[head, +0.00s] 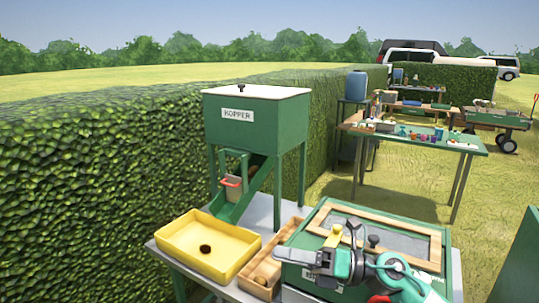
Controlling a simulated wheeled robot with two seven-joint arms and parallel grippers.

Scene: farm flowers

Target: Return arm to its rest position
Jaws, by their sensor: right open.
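My right arm (405,280) comes in from the lower right. Its gripper (290,256) points left, with its jaws apart and nothing visible between them. It is in front of a green box (433,240) with a wooden frame and grey mesh panel on top. A gap between gripper and box cannot be judged. My left arm and gripper are not in view.
A green hopper (287,135) with a chute stands behind a yellow tray (182,255) holding a dark round item (206,249). A wooden box (290,229) lies between tray and green box. A tall hedge (90,185) borders the left. Another table (470,147) stands farther back.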

